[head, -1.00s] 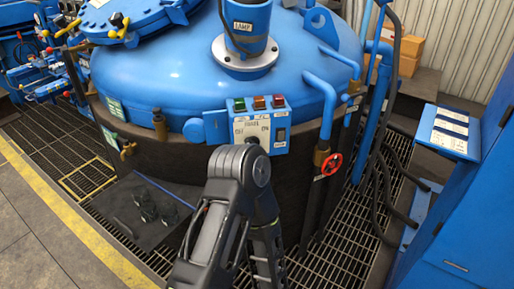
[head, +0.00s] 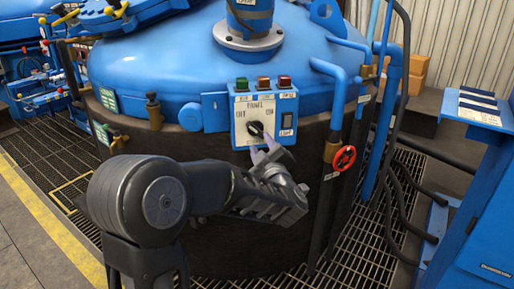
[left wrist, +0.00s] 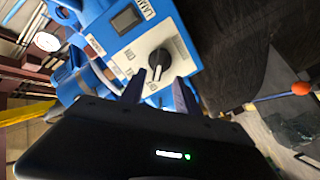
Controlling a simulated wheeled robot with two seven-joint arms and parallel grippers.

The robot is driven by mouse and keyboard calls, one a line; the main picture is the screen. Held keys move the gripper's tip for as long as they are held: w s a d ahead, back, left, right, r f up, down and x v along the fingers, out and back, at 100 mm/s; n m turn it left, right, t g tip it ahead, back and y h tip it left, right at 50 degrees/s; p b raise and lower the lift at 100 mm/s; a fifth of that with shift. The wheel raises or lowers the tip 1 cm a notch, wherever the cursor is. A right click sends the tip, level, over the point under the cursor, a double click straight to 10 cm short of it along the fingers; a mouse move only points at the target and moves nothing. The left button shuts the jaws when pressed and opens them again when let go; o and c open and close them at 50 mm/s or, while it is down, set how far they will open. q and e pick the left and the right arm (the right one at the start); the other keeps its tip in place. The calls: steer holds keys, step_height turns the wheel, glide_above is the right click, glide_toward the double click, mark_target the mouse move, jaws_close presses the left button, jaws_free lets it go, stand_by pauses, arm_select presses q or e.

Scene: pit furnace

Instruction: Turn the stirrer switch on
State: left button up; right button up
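A light control panel (head: 240,132) with a blue frame is fixed to the front of the blue vessel. It carries a black rotary knob (head: 256,129) between OFF and ON markings. A dark rocker switch (head: 287,120) with a small label sits at its right. I cannot read a stirrer label on it. My left gripper (head: 262,150) is just below and in front of the knob. In the left wrist view its two fingers (left wrist: 159,88) are apart, with the knob (left wrist: 160,58) just beyond their tips and nothing held. My right gripper is out of view.
A blue desk-like console (head: 480,106) is at the right edge. Grated floor (head: 350,235) lies in front.

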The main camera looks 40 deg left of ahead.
mark_target(257, 132)
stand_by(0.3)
arm_select(q)
steer(key=x, duration=0.7)
steer(key=shift+w+a, duration=0.2)
steer(key=shift+w, duration=0.15)
jaws_close()
stand_by(0.3)
